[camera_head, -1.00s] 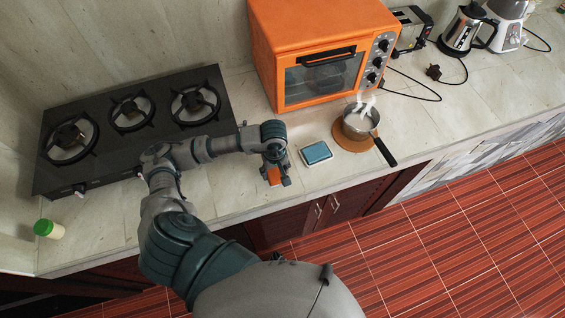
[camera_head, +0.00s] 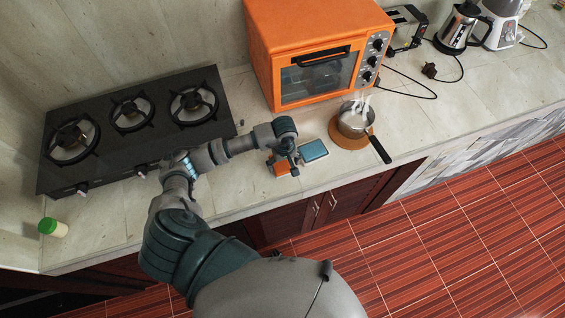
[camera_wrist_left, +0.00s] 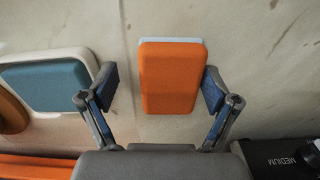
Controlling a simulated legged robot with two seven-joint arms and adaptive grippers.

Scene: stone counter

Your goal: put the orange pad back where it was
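The orange pad (camera_head: 282,169) lies on the stone counter just left of a blue pad (camera_head: 313,150). In the left wrist view, the orange pad (camera_wrist_left: 170,78) has a pale strip along its top edge. My left gripper (camera_head: 284,161) is above the orange pad and hides part of it in the head view. In the left wrist view its fingers (camera_wrist_left: 160,92) are spread on both sides of the pad, with a gap on the left and the right finger close to the pad's edge. My right gripper is in neither view.
The blue pad (camera_wrist_left: 50,86) has a white rim. A steaming saucepan (camera_head: 354,122) stands on a round brown trivet (camera_head: 345,138), its handle pointing to the front. The orange oven (camera_head: 310,45) is behind and a black stove (camera_head: 95,165) is left. The counter's front edge is near.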

